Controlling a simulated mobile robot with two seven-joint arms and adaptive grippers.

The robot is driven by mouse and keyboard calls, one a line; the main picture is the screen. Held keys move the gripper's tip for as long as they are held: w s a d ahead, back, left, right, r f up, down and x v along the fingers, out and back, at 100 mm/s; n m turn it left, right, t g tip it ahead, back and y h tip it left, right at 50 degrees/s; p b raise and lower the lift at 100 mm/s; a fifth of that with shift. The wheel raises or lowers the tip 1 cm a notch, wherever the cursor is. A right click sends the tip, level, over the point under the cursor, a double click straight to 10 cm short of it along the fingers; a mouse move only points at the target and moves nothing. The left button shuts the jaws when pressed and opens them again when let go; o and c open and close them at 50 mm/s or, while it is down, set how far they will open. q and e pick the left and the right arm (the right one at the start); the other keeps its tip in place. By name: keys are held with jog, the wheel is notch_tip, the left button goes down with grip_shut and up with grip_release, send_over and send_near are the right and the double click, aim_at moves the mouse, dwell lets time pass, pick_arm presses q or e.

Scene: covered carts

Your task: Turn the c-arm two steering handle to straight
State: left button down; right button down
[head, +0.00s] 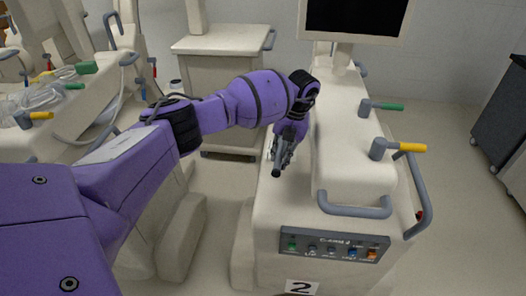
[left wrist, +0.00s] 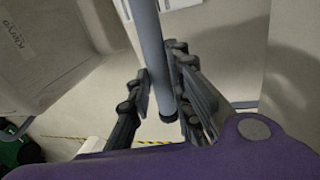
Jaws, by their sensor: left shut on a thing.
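The c-arm two cart (head: 275,215), marked with a 2 on its front, stands right of centre in the head view. My left gripper (head: 284,152) reaches down at its left side, beside the raised housing. It is shut on the grey steering handle (head: 276,168), whose end points toward me in the head view. In the left wrist view the handle (left wrist: 150,45) is a grey-blue bar running down from the top edge between the fingers of my left gripper (left wrist: 165,105). The handle's base is hidden by the gripper. My right gripper is not in view.
On the cart are a grey front rail (head: 355,210), a green-tipped lever (head: 388,106), a yellow-tipped lever (head: 410,147), a button panel (head: 335,247) and a monitor (head: 355,18). Another machine with cables (head: 45,95) stands at left, and a cabinet (head: 222,85) behind.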

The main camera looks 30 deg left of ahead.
pick_arm(q)
jog(key=shift+w+d, duration=0.15)
jog(key=shift+d, duration=0.05)
dwell(0.4)
jog(key=c, duration=1.6)
grip_release()
jog(key=shift+w+d+r, duration=0.1)
jog(key=shift+r, duration=0.4)
jog(key=r, duration=0.3)
jog(key=d+r, duration=0.1)
jog(key=r, duration=0.3)
jog(key=d+r, duration=0.1)
jog(key=r, duration=0.2)
jog(key=shift+w+r, duration=0.3)
jog(key=shift+r, duration=0.1)
jog(key=shift+f, duration=0.1)
